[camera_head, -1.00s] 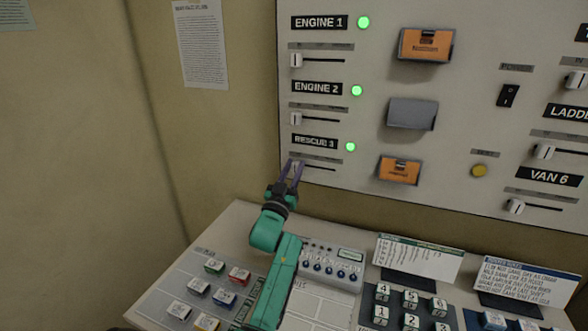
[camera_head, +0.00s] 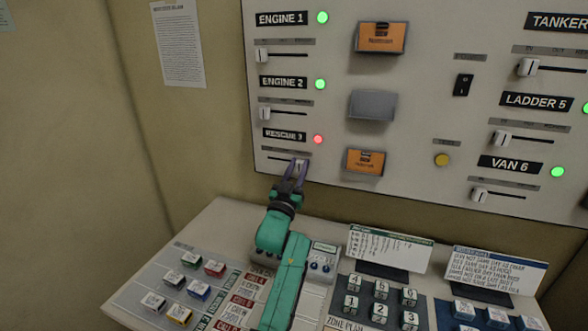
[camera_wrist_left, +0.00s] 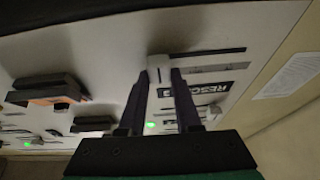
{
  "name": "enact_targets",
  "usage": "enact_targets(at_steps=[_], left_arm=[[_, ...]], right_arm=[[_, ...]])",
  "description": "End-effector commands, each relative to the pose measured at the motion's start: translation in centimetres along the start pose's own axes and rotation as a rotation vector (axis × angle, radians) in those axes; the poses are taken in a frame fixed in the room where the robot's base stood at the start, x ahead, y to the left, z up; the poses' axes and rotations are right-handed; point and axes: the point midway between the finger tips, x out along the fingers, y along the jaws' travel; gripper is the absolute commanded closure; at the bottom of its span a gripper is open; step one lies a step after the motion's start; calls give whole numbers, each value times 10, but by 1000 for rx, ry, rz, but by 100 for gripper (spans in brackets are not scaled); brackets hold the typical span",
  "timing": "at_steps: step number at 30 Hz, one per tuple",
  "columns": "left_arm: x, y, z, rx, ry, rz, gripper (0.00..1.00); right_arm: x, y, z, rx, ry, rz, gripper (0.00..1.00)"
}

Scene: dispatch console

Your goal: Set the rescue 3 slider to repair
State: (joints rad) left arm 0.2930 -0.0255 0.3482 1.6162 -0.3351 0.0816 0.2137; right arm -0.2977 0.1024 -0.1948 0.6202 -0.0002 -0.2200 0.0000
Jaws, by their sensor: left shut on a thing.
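The white rescue 3 slider knob (camera_head: 299,162) is at the right end of its slot, under the RESCUE 3 label (camera_head: 284,135). The rescue 3 light (camera_head: 318,139) is red. My left gripper (camera_head: 294,172) reaches up to the panel with its two dark fingers shut on the knob. In the left wrist view the white knob (camera_wrist_left: 159,66) sits between the fingertips, with the slot running off to the right. The small position markings above the slot are too blurred to read. My right gripper is not in view.
Orange covers (camera_head: 366,161) and a grey cover (camera_head: 372,105) stick out of the panel to the right. The engine 2 slider (camera_head: 264,113) is above. Below, the desk holds button blocks (camera_head: 352,303) and propped cards (camera_head: 389,248).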

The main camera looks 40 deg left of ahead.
Motion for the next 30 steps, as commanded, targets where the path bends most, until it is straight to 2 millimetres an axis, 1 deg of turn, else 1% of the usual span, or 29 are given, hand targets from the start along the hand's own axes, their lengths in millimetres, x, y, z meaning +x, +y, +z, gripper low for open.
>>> enact_targets(at_steps=[1,2,6,8,9,11,12,20,23,26,29,30], left_arm=[[0,11,2,-6,-2,17,100],[0,12,2,-6,-2,18,100],[0,11,2,-7,-3,17,100],[0,11,2,-7,-4,16,100],[0,11,2,-7,-4,16,65],[0,11,2,-7,-4,16,42],[0,10,2,-7,-3,16,38],[0,9,0,-5,0,13,38],[-5,9,2,-5,0,13,38],[-18,9,4,-5,-2,14,38],[-41,9,6,-5,-3,14,38],[-52,9,7,-6,-3,14,38]], right_arm=[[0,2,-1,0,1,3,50],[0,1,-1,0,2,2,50],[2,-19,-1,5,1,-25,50],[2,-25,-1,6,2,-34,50],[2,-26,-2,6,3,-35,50],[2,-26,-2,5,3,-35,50],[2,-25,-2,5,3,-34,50],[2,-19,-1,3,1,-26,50],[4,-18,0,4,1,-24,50],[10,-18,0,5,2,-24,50],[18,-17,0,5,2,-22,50],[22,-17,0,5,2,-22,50]])
